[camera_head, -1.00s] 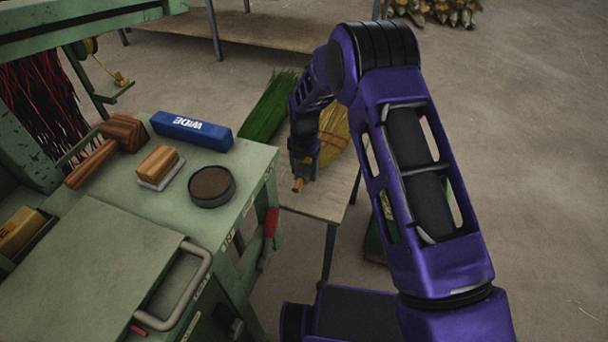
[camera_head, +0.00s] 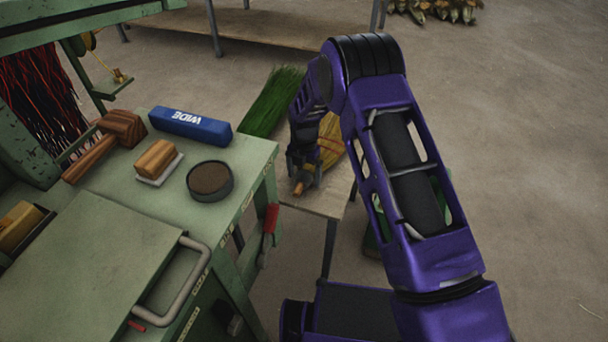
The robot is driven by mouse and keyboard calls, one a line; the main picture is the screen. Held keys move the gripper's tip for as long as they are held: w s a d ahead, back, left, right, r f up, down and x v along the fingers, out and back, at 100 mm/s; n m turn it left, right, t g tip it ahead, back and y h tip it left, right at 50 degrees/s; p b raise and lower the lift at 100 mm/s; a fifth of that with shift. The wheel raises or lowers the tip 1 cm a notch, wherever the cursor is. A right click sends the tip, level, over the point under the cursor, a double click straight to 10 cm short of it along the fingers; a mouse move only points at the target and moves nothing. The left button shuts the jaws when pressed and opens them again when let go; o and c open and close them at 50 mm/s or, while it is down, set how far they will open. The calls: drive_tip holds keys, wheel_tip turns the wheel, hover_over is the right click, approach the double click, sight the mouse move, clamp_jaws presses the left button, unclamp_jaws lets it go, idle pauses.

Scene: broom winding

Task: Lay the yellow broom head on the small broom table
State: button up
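The yellow broom head (camera_head: 331,142) lies on the small broom table (camera_head: 318,203), partly hidden behind my arm. Its short brown neck (camera_head: 300,187) points toward the table's near edge. A green broom head (camera_head: 270,103) lies to its left on the same table. My gripper (camera_head: 304,179) is low over the table at the neck of the yellow broom head. Its two fingers show apart, one on each side of the neck, and look open.
The green workbench on the left holds a blue WIDE block (camera_head: 190,127), a wooden mallet (camera_head: 105,147), a brush (camera_head: 156,160) and a round dark tin (camera_head: 210,181). Red-handled pliers (camera_head: 269,232) hang at its side. Open floor lies to the right.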

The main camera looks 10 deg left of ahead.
wheel_tip(320, 180, up, 12)
drive_tip(key=p, duration=0.2)
drive_tip(key=shift+r, duration=0.2)
idle(0.6)
